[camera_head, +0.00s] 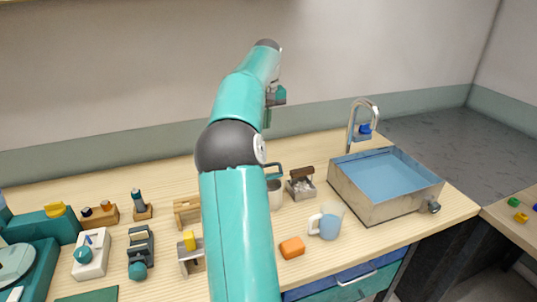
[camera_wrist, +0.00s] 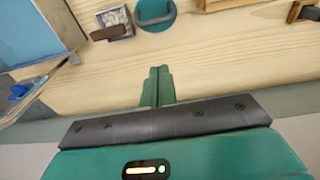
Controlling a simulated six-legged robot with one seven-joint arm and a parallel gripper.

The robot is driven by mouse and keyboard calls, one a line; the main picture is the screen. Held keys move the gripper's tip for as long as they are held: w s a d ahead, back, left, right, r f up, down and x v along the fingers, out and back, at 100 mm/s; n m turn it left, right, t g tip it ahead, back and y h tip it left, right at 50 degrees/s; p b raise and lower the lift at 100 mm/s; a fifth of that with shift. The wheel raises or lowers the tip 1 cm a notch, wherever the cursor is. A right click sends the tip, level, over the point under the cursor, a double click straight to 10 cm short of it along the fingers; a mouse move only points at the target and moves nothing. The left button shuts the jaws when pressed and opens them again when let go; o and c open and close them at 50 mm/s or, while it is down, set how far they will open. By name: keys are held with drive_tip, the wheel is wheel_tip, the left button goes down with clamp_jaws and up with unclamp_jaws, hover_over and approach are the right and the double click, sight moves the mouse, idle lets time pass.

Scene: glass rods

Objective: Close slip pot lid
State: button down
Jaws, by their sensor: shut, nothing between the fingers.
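The slip pot (camera_head: 275,193) is a small pale pot on the wooden counter, partly hidden behind my arm in the head view. Its teal lid (camera_head: 275,171) shows as a raised, tilted rim above the pot body and looks open. In the wrist view the teal lid (camera_wrist: 155,13) is at the top edge, partly cut off. My gripper (camera_wrist: 161,72) is shut and empty, pointing down over bare counter, apart from the pot, on its wall side. In the head view my gripper (camera_head: 267,118) is raised above the counter, partly hidden by the arm.
A small box with pale contents (camera_head: 300,187) stands just right of the pot; it also shows in the wrist view (camera_wrist: 113,22). A sink (camera_head: 385,190) with a tap (camera_head: 362,120), a blue mug (camera_head: 328,224) and an orange block (camera_head: 292,248) are nearby. Counter under my gripper is clear.

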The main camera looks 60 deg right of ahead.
drive_tip(key=f, duration=0.3)
drive_tip(key=s+f, duration=0.1)
drive_tip(key=f, duration=0.3)
drive_tip(key=a+f, duration=0.1)
drive_tip(key=f, duration=0.3)
drive_tip(key=shift+s, duration=0.15)
drive_tip(key=shift+s+a, duration=0.1)
drive_tip(key=shift+a, duration=0.05)
drive_tip(key=shift+a, duration=0.1)
drive_tip(key=shift+s+a+f+t+h, duration=0.15)
drive_tip(key=shift+s+t+h, duration=0.05)
drive_tip(key=shift+t+h, duration=0.1)
